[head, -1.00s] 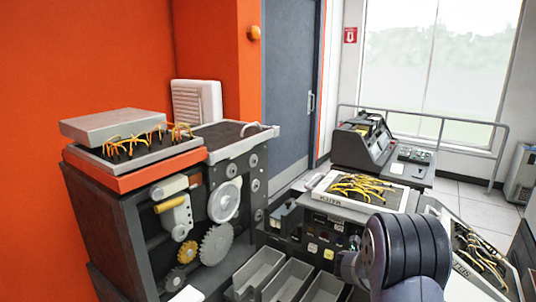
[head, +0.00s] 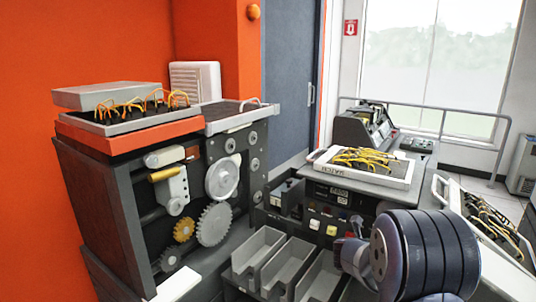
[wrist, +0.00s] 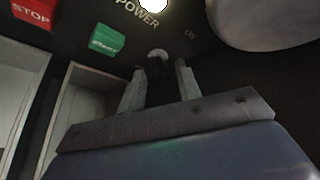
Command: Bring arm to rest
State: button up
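My gripper (wrist: 160,82) shows in the wrist view with its two fingers apart and nothing visible between them. A small light knob or toggle (wrist: 157,54) on a dark panel shows just beyond the fingertips; I cannot tell whether they touch it. My arm (head: 425,250) is bent at the lower right of the head view, in front of the machine. The gripper's fingers cannot be made out there.
The wrist view shows a green start button (wrist: 106,40) and a red stop button (wrist: 32,11). In the head view, grey card bins (head: 288,264), a wired plugboard (head: 362,172) and a geared machine (head: 190,195) stand close by.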

jog(key=shift+a+f+t+h+b, duration=0.1)
jog(key=shift+f+t+h+b, duration=0.4)
jog(key=shift+b, duration=2.35)
jog(key=shift+r+t+b, duration=0.1)
jog(key=shift+t+b, duration=0.2)
jog(key=shift+b, duration=0.4)
jog(key=shift+s, duration=0.1)
